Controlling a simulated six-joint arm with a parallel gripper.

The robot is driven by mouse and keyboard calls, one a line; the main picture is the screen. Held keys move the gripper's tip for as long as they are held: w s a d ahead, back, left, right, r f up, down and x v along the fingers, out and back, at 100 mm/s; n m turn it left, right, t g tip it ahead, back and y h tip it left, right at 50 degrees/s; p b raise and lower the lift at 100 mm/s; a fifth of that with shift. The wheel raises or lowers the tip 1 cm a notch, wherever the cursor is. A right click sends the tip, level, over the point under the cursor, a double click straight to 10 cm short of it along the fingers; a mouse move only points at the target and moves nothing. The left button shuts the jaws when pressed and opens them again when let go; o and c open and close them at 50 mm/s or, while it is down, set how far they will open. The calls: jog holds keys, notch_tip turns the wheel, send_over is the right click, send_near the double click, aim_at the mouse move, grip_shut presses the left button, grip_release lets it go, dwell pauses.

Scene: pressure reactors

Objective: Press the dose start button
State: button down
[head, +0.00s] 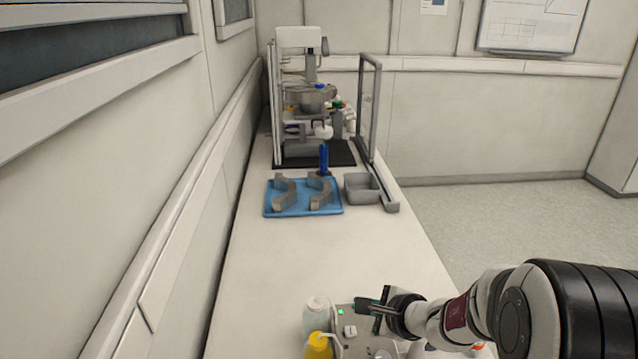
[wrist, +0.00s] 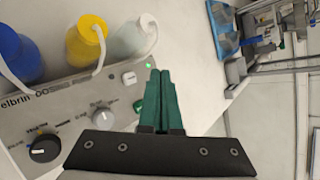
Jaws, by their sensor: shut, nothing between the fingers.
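The dosing unit (wrist: 70,112) is a grey box with knobs and printed labels, at the bottom of the head view (head: 365,346). A white square button (wrist: 129,78) sits on its panel; it also shows in the head view (head: 350,330). A small lit green light (wrist: 149,65) is close to it. My gripper (wrist: 160,73) has dark green fingers, closed together and empty. In the wrist view the fingertips are just right of the button. In the head view my gripper (head: 360,304) is over the unit's far edge, apart from the button. The button's label is not readable.
Bottles with yellow (head: 319,344) and clear (head: 316,310) bodies stand left of the unit; a blue one (wrist: 18,55) shows in the wrist view. A blue tray (head: 270,207), a grey bin (head: 361,190) and the reactor stand (head: 312,95) are farther back. The mid-bench is clear.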

jog(key=s+a+r+n+g+y, duration=0.2)
jog(key=s+a+r+n, duration=0.15)
jog(key=s+a, duration=0.25)
jog(key=s+a+r+n+g+y, duration=0.1)
jog(key=s+a+r+n+g, duration=0.15)
jog(key=s+a+n, duration=0.3)
jog(key=s+d+n+g+h, duration=0.2)
jog(key=s+d+n, duration=0.1)
jog(key=s, duration=0.6)
jog(key=s+d+n+g+h, duration=0.2)
jog(key=s+n+h, duration=0.1)
jog(key=s, duration=0.7)
jog(key=shift+s+d+f+g+h, duration=0.3)
jog(key=shift+d+f+g, duration=0.05)
jog(key=shift+d+f, duration=0.05)
jog(key=w+d+r+n+h, duration=0.1)
jog(key=w+d+r+n, duration=0.15)
jog(key=w, duration=0.75)
jog(key=w+d+r+n, duration=0.1)
jog(key=w+d+r, duration=0.15)
jog(key=w, duration=0.85)
jog(key=w+d+f+n, duration=0.1)
jog(key=w+d+f, duration=0.2)
jog(key=w, duration=0.3)
jog(key=w+d+f+n, duration=0.1)
jog(key=w+d+f, duration=0.1)
jog(key=w, duration=0.5)
jog(key=shift+w+d+f+h, duration=0.15)
jog(key=shift+d+f+h, duration=0.25)
jog(key=shift+d, duration=0.25)
